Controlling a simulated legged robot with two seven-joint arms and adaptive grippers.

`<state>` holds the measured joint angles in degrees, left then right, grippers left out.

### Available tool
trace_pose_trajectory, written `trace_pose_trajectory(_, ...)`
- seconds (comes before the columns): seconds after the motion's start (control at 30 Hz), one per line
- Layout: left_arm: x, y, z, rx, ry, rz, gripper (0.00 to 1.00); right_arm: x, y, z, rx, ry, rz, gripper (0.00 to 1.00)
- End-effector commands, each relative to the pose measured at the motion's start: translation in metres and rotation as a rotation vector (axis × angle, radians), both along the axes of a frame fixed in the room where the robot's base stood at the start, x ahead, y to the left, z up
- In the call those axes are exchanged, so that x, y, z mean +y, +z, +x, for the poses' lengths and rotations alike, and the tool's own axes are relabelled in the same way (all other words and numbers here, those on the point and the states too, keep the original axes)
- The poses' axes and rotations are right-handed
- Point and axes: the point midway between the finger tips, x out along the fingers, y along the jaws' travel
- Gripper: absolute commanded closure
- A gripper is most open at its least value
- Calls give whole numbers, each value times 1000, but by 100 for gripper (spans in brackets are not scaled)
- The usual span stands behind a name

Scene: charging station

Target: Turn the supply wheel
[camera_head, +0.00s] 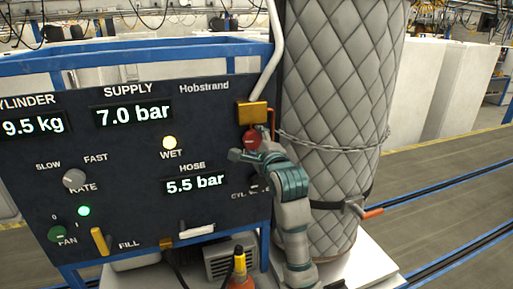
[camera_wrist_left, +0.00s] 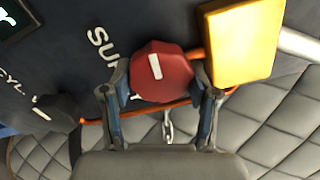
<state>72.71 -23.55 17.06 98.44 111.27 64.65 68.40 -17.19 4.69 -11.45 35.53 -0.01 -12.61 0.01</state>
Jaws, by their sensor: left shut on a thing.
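The supply wheel (camera_head: 251,137) is a red knob at the right edge of the dark control panel, below a yellow block. In the left wrist view the red wheel (camera_wrist_left: 162,72) has a white mark and sits between the two fingers. My left gripper (camera_head: 247,150) is shut on it, and partly covers it in the head view. In the left wrist view the fingers of my left gripper (camera_wrist_left: 160,92) lie at either side of the wheel. The supply display (camera_head: 133,115) reads 7.0 bar. My right gripper is not in view.
The yellow block (camera_head: 252,112) with a pale pipe sits just above the wheel. A quilted grey cylinder (camera_head: 338,100) with a chain stands close at the right. The panel (camera_head: 120,200) also carries the rate knob (camera_head: 74,179), the green fan knob (camera_head: 63,233) and the hose display (camera_head: 195,183), reading 5.5 bar.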

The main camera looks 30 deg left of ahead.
Motion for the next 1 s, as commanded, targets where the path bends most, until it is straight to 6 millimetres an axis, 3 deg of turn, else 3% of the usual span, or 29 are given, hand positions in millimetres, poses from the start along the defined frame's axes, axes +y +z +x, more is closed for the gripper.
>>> trace_pose_trajectory(0.23,0,-5,2,-65,-2,-69,75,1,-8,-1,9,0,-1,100)
trace_pose_trajectory(0.53,0,-4,2,-90,-1,-93,75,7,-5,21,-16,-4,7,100)
trace_pose_trajectory(0.83,0,-5,1,-90,0,-93,75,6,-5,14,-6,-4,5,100)
trace_pose_trajectory(0.87,0,-5,1,-89,0,-94,33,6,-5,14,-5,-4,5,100)
trace_pose_trajectory(0.93,0,-4,1,-90,0,-93,15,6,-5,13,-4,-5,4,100)
trace_pose_trajectory(1.0,0,-3,1,-91,1,-92,15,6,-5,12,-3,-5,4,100)
